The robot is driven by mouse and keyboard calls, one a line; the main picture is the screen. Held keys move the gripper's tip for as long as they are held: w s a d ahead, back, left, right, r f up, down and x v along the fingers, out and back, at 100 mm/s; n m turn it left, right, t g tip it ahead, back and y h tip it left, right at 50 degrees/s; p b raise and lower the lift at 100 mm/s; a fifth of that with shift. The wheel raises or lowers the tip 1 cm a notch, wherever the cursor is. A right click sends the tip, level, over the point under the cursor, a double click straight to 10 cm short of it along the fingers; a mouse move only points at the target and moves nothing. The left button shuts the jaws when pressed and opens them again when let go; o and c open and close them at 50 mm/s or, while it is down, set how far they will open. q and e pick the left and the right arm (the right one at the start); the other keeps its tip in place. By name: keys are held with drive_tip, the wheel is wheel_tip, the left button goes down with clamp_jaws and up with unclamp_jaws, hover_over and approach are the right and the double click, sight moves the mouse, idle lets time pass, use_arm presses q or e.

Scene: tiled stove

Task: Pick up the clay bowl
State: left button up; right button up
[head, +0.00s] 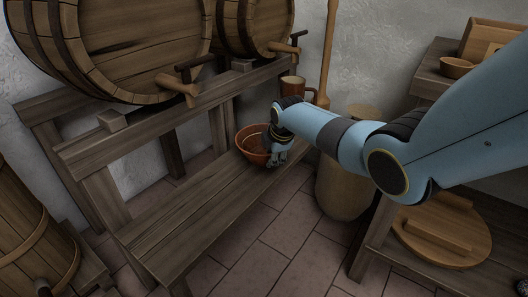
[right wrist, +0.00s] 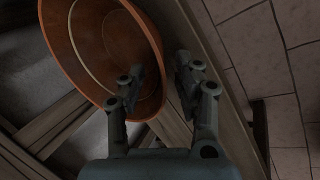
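The clay bowl (head: 247,143) is reddish-brown and stands upright at the far end of the low wooden bench under the barrels. My right gripper (head: 276,159) is at the bowl's right side and hides part of it. In the right wrist view the bowl (right wrist: 88,48) fills the upper left. The fingers of my right gripper (right wrist: 159,76) are apart there, one over the bowl's inside and one just outside its rim. The rim wall lies between them. I cannot tell whether either finger touches it. My left gripper is not in view.
Large barrels (head: 130,45) with wooden taps (head: 178,88) lie above the bench. A tall wooden vessel (head: 340,190) stands right of the bowl. The near bench top (head: 190,215) is clear.

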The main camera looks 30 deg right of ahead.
drive_tip(key=shift+c, duration=0.2)
clamp_jaws()
drive_tip(key=shift+r, duration=0.2)
